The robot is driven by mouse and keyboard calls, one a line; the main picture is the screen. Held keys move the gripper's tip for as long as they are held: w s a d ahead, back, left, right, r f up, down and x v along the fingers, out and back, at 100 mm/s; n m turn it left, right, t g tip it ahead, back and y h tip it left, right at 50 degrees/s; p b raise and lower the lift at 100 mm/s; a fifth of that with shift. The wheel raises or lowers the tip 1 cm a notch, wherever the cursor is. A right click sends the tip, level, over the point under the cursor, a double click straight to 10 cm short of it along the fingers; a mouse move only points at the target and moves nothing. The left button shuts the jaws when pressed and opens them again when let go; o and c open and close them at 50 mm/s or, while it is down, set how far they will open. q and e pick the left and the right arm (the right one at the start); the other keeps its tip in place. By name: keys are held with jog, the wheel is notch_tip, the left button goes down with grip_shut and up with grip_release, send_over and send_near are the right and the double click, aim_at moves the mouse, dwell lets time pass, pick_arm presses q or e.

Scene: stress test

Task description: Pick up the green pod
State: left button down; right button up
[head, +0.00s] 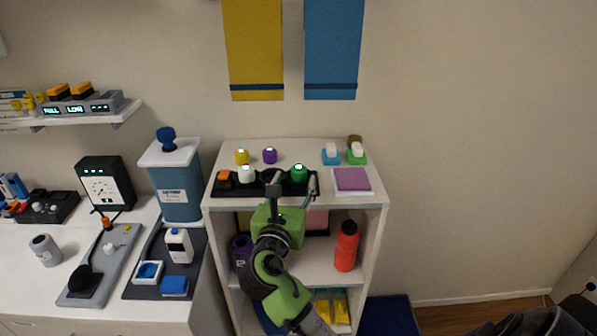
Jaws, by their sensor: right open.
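The green pod (299,174) is a small round green piece with a pale top. It stands at the right end of a black tray (262,188) on top of the white shelf unit. My right gripper (293,187) reaches up from below in front of the tray, open, with its fingers spread to the left and right of the pod's front. I cannot tell whether the fingers touch the pod or tray. My left gripper is not in view.
A purple pad (352,179) lies to the right. A red bottle (346,246) stands on the shelf below.

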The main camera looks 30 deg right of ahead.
aim_at(297, 174)
jog(key=p+x, duration=0.1)
jog(key=x, duration=0.3)
jog(key=shift+r, duration=0.1)
jog(key=shift+w+d, duration=0.15)
jog(key=shift+d, duration=0.15)
jog(key=shift+a, duration=0.1)
jog(key=c, duration=1.1)
jog(key=shift+c, duration=0.2)
